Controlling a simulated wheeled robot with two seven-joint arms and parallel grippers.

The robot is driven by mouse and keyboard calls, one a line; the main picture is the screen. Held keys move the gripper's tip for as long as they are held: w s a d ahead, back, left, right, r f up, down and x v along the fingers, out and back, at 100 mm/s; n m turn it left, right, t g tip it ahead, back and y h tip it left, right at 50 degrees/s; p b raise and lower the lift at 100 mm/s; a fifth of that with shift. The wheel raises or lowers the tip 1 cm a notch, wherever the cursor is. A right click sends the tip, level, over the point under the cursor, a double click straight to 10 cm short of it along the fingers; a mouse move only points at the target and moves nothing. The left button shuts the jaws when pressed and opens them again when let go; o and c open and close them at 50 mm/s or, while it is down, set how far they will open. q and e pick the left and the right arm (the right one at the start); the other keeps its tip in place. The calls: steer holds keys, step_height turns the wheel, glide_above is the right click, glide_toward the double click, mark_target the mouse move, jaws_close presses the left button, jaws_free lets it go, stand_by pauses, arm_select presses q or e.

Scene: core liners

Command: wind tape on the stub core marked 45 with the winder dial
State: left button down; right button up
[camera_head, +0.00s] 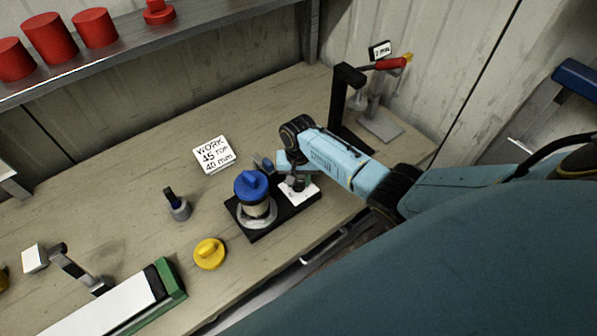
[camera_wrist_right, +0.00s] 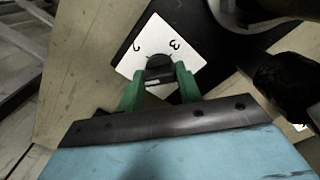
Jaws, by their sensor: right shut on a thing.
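The winder (camera_head: 270,222) is a black base on the bench. At its left end stands a pale, ringed core (camera_head: 258,210) with a blue knobbed cap (camera_head: 251,185) on top; no 45 mark is readable on it. At its right end is the white dial plate (camera_head: 304,194), partly hidden by my right gripper (camera_head: 296,184). In the right wrist view, the dial plate (camera_wrist_right: 185,48) shows a 2 and a 3. The green fingers (camera_wrist_right: 160,78) of my right gripper are shut on the dark dial knob (camera_wrist_right: 158,65). My left gripper is not in view.
A card (camera_head: 213,154) reads "WORK 45 TOP 40 mm". A yellow knobbed plug (camera_head: 209,254), a small grey holder (camera_head: 179,208) and a green-edged white block (camera_head: 110,308) lie to the left. A black stand (camera_head: 345,105) with a red-handled lever is behind. Red cylinders (camera_head: 50,38) stand on the shelf.

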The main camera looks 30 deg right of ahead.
mark_target(299, 181)
steer(key=m, duration=0.5)
steer(key=shift+w+m, duration=0.1)
steer(key=shift+m, duration=0.2)
stand_by(0.4)
steer(key=o, duration=1)
steer(key=shift+r, duration=0.1)
step_height(299, 181, up, 13)
steer(key=shift+r, duration=0.15)
